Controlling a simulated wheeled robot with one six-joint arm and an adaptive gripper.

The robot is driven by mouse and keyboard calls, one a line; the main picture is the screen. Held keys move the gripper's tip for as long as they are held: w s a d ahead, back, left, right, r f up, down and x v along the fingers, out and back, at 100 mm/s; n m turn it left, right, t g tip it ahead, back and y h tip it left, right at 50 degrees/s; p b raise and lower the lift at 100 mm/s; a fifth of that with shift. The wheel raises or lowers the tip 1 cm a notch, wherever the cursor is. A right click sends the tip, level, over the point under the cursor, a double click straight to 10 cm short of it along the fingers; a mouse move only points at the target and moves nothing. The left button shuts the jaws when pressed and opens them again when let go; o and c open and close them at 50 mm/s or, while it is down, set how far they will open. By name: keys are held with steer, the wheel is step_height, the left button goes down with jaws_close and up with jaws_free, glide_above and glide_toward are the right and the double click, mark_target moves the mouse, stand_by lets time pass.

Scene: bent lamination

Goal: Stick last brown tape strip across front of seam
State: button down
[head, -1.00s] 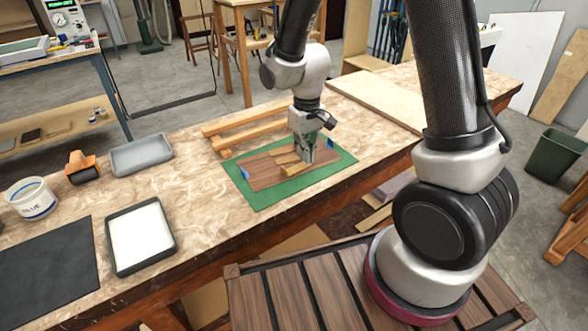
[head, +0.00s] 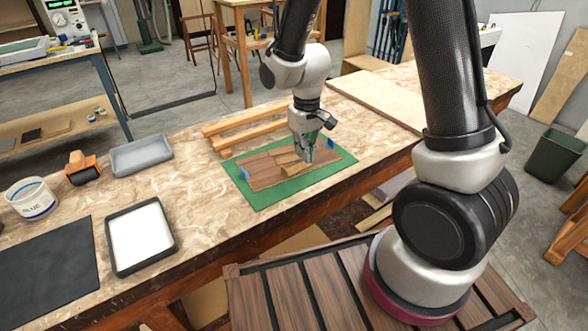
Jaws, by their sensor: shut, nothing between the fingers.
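My gripper (head: 308,157) is shut and empty, pointing down at the wood panel on the green mat. The brown wood panel (head: 264,172) lies on the green mat (head: 266,196), with small blue pieces at its left and right ends. Lighter tan tape strips (head: 286,158) lie across the middle of the panel. A tan strip (head: 291,171) lies at the front, just left of my fingertips. The fingers hide part of the panel, and I cannot tell whether they touch it. The seam itself is too small to make out.
Wooden bars (head: 250,128) lie behind the mat. A grey tray (head: 141,155), an orange tape dispenser (head: 82,166), a glue tub (head: 31,198), a black-rimmed white tray (head: 140,237) and a dark sheet (head: 45,262) stand to the left. A board (head: 381,100) lies at the back right.

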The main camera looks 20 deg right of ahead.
steer(key=shift+f, duration=1.1)
stand_by(0.3)
steer(key=shift+r, duration=0.15)
steer(key=shift+r, duration=3.4)
steer(key=s+d+r+m+t, duration=0.1)
steer(key=s+d+r+t, duration=0.1)
steer(key=s+d+r, duration=0.5)
steer(key=s+d+r+m+t, duration=0.2)
steer(key=s+d+r, duration=0.6)
steer(key=s+r, duration=0.4)
steer(key=shift+r+m, duration=0.3)
steer(key=shift+r, duration=0.05)
